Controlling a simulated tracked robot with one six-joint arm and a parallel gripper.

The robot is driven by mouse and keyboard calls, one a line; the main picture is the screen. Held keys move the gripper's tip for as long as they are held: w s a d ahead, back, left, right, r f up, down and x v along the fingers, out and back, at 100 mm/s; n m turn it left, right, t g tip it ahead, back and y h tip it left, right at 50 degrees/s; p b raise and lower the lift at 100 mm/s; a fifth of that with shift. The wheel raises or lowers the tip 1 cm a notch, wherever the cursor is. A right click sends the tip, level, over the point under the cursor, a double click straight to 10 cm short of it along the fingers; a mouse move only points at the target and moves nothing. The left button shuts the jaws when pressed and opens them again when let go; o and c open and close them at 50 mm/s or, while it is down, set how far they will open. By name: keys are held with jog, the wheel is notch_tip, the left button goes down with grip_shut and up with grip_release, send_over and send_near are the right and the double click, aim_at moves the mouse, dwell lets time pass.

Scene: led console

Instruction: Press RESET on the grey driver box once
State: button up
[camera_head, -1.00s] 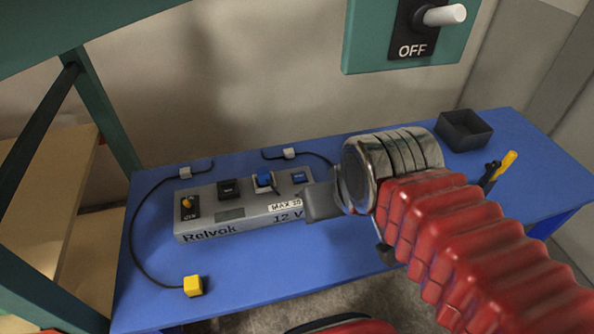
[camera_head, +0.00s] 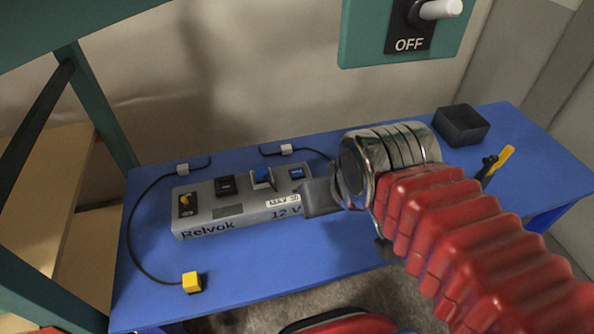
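The grey driver box (camera_head: 240,225) lies on the blue bench, marked "Relvok", "12 V" and a "MAX" label. On its top are an orange toggle switch (camera_head: 185,200), a black button (camera_head: 225,185), a small dark display (camera_head: 228,211), a blue knob or lever (camera_head: 262,176) and a blue button (camera_head: 296,173). The lettering on the buttons is too small to read, so I cannot tell which is RESET. My gripper (camera_head: 318,198) is at the box's right end, apart from the buttons as far as I see. Its fingers are mostly hidden by my wrist.
The blue bench (camera_head: 330,258) is clear in front of the box. A yellow plug (camera_head: 191,282) on a black cable lies front left. A black tray (camera_head: 461,125) and a yellow-handled tool (camera_head: 497,163) are at the right. A green panel with an OFF switch (camera_head: 435,10) hangs above.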

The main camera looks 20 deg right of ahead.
grip_shut()
dwell(1.4)
